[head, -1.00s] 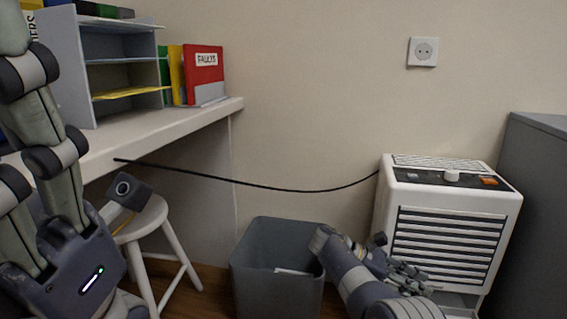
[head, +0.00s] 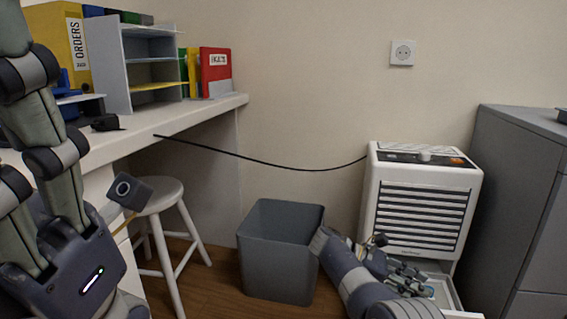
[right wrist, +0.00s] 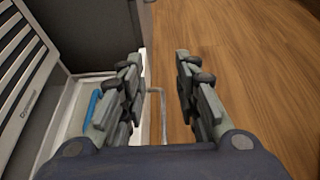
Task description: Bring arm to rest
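My right arm (head: 355,278) reaches in from the bottom right. Its gripper (head: 405,277) is in front of the lower part of a white slatted appliance (head: 425,215). In the right wrist view the two fingers of the right gripper (right wrist: 160,72) are apart, with nothing held between them. The front edge of a pulled-out white drawer (right wrist: 68,128) and a thin grey bar (right wrist: 157,92) show below and between them.
A grey bin (head: 275,270) stands left of my right arm. A white stool (head: 165,195) is by the desk (head: 190,116). A black cable (head: 270,162) hangs between desk and appliance. A grey cabinet (head: 515,190) stands at the right. A blue object (right wrist: 93,105) lies in the drawer. Wooden floor (right wrist: 240,70) is clear.

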